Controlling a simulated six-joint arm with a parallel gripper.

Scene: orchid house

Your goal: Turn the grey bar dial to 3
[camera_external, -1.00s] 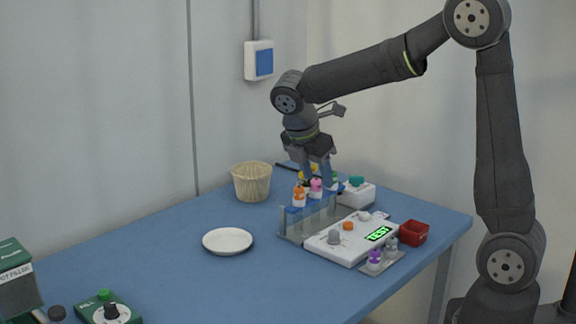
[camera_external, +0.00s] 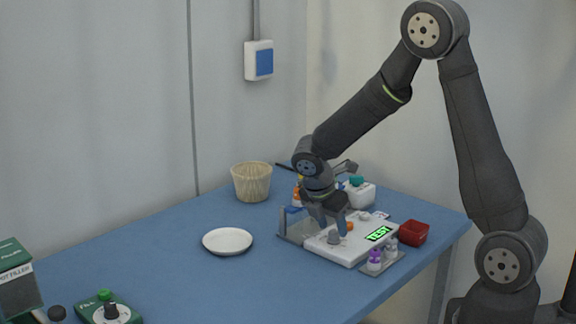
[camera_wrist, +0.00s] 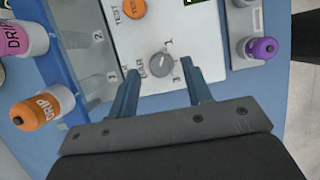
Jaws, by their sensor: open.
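The grey bar dial (camera_external: 333,238) is a round knob on the near-left part of a white panel (camera_external: 350,256). In the wrist view the dial (camera_wrist: 160,64) shows in full, with small printed marks around it that are hard to read. Its exact setting cannot be told. My gripper (camera_external: 332,229) is low over the panel at the dial. In the wrist view my gripper (camera_wrist: 161,78) is open, one finger on each side of the dial and apart from it.

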